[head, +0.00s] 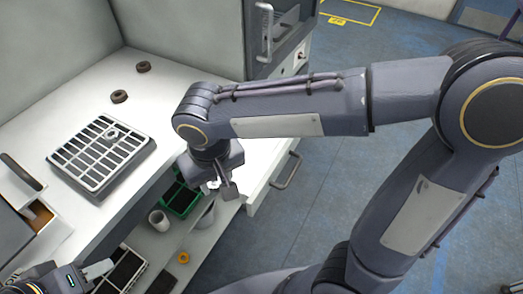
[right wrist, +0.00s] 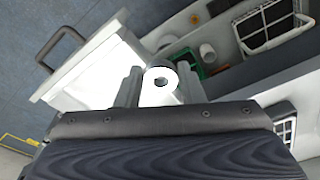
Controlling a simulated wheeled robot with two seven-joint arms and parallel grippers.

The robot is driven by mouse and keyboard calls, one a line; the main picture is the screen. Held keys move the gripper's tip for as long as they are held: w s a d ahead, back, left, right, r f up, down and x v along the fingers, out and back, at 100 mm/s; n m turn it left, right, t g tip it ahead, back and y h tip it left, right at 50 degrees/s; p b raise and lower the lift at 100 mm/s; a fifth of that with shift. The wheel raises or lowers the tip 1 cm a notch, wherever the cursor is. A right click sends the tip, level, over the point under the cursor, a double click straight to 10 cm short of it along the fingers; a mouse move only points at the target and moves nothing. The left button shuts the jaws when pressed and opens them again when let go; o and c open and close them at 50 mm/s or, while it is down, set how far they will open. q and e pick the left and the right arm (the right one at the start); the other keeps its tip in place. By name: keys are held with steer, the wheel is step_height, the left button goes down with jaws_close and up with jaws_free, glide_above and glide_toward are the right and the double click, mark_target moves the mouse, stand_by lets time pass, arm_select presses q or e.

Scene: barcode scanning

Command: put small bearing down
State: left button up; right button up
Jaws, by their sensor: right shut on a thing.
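The small bearing (right wrist: 161,80) is a pale metal ring with a dark hole, pinched between the two fingers in the right wrist view. In the head view only a small bright bit of it (head: 214,184) shows under my right gripper (head: 222,189). My right gripper (right wrist: 158,88) is shut on it and holds it in the air, by the worktop's front edge and the open white drawer (head: 256,168). My left gripper (head: 90,272) is at the bottom left, partly cut off; its opening is unclear.
A slotted grid tray (head: 78,161) with a ring on it lies on the white worktop (head: 75,105). Two dark rings (head: 119,97) lie behind it. On the lower shelf are a green bin (head: 168,199), a cup (head: 158,222) and an orange ring (head: 183,258). The worktop's middle is clear.

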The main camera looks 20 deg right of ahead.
steer(key=w+d+f, duration=0.4)
steer(key=w+d, duration=0.2)
steer(key=w, duration=0.1)
glide_above(241, 172)
steer(key=s, duration=0.1)
steer(key=f, duration=0.5)
steer(key=shift+a+p, duration=0.25)
steer(key=shift+p, duration=0.1)
steer(key=shift+d+f, duration=0.1)
steer(key=shift+f, duration=0.1)
steer(key=shift+w+d+f, duration=0.1)
steer(key=shift+w+f, duration=0.05)
steer(key=shift+f, duration=0.75)
steer(key=shift+w+d+f, duration=0.1)
steer(key=shift+w+f, duration=0.05)
steer(key=shift+f, duration=0.75)
steer(key=shift+f+b, duration=0.2)
steer(key=shift+b, duration=0.15)
steer(key=o, duration=1)
steer(key=shift+r, duration=0.1)
